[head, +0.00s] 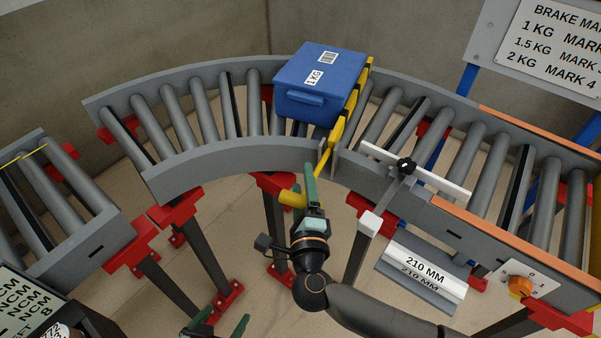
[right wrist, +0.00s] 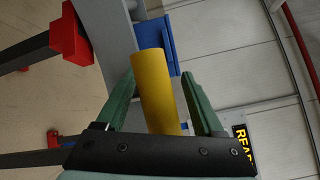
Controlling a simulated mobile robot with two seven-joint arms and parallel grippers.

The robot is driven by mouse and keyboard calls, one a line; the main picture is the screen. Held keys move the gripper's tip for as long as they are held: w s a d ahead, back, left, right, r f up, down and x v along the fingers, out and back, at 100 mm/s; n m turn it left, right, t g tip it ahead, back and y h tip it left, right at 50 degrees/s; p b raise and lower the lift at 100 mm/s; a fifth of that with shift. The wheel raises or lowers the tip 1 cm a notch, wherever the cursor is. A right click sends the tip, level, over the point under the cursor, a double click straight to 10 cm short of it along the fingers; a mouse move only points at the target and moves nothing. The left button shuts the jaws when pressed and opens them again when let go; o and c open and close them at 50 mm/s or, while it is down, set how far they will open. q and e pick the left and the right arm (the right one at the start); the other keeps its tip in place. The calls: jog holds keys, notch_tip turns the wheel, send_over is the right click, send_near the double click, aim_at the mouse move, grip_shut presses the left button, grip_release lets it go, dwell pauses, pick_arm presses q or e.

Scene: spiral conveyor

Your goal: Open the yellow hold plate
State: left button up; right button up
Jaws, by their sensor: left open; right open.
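My right gripper (head: 310,188) is at this handle. In the right wrist view the handle (right wrist: 155,90) stands between the two green fingers of the open gripper (right wrist: 159,78), with gaps visible at both sides. My left gripper (head: 216,326) is open and empty at the bottom edge, low and away from the plate.
A white guide bar (head: 415,172) with a black knob crosses the rollers to the right. A 210 MM sign (head: 425,268) and an orange rotary switch (head: 520,286) are on the near side. Red-footed legs (head: 205,255) stand below.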

jog(key=shift+w, duration=0.15)
jog(key=shift+c, duration=0.3)
jog(key=shift+r, duration=0.1)
grip_shut()
dwell(1.1)
